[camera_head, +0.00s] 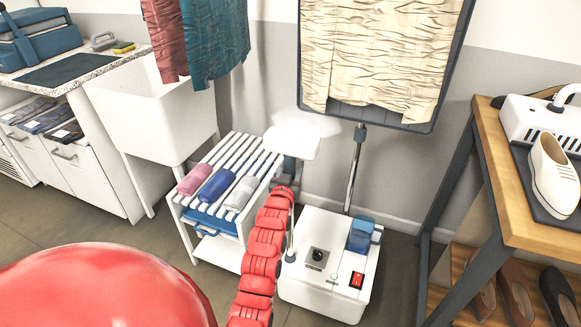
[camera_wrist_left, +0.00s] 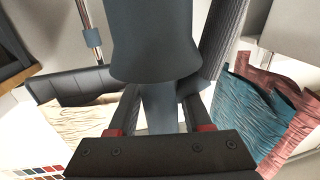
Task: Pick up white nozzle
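The white nozzle (camera_head: 292,141) is at the upper middle of the head view, with a pale cloud of steam around its top. A grey part shows just below it. My red left arm rises from the bottom towards it, and my left gripper (camera_head: 288,178) is small and partly hidden just under the nozzle. In the left wrist view, the dark fingers of my left gripper (camera_wrist_left: 160,100) stand on both sides of a grey stem below a large dark grey body (camera_wrist_left: 155,45). That body hides the fingertips, so I cannot tell whether they grip. My right gripper is not in view.
A white steamer base (camera_head: 325,275) stands on the floor below the nozzle. A slatted white rack (camera_head: 238,150) with rolled cloths is to its left. A board with cream cloth (camera_head: 378,55) hangs behind. A wooden table (camera_head: 510,190) with shoes is at right.

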